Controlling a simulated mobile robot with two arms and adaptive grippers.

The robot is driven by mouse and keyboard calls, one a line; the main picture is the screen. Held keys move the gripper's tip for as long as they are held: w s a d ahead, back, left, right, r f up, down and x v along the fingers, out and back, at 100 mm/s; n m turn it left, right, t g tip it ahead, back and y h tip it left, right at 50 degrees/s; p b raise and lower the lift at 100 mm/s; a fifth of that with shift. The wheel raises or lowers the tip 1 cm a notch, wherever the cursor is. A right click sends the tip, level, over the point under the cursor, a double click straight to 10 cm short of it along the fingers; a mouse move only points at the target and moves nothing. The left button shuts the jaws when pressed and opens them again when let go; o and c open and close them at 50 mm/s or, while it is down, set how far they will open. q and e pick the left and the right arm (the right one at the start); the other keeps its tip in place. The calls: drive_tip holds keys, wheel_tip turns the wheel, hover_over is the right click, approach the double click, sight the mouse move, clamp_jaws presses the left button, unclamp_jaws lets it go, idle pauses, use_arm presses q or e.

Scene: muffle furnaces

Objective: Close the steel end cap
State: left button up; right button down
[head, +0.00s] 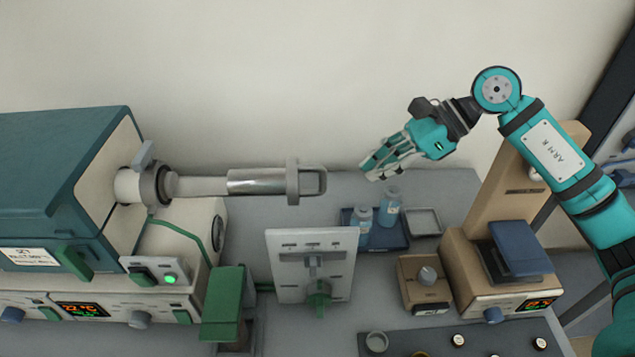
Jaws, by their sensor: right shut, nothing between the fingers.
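The steel end cap (292,181) sits at the right end of a horizontal tube (203,186) that sticks out of the teal and cream furnace (68,183) on the left. The cap has a grey flange and a loop handle pointing right. I cannot tell from this view whether it is seated. My right gripper (372,170) is shut and empty, above the bench to the right of the handle and apart from it. Its fingers point left and down. My left gripper is not in view.
Below the cap stands a white panel (285,260) with a green knob. A blue tray (390,238) with bottles lies under my right gripper. A brown-based instrument (475,275) stands at the right, a dark rack (440,345) at the front. The air between gripper and handle is clear.

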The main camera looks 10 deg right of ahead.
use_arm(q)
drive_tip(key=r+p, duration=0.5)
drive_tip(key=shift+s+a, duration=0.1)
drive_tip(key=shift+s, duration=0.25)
use_arm(e)
drive_tip(key=a+r+x, duration=0.1)
drive_tip(key=x, duration=1.1)
drive_tip(key=shift+a, duration=0.3)
drive_tip(key=shift+w+r, duration=0.1)
use_arm(q)
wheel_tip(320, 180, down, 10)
drive_tip(key=b, duration=0.9)
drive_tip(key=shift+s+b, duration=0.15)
drive_tip(key=shift+b, duration=0.25)
use_arm(e)
drive_tip(key=w+a, duration=0.2)
drive_tip(key=a, duration=1)
drive_tip(key=w+a, duration=0.2)
drive_tip(key=a, duration=1)
drive_tip(key=shift+w+a, duration=0.2)
drive_tip(key=shift+w, duration=0.2)
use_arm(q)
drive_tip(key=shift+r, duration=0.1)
use_arm(e)
drive_tip(key=shift+r, duration=0.1)
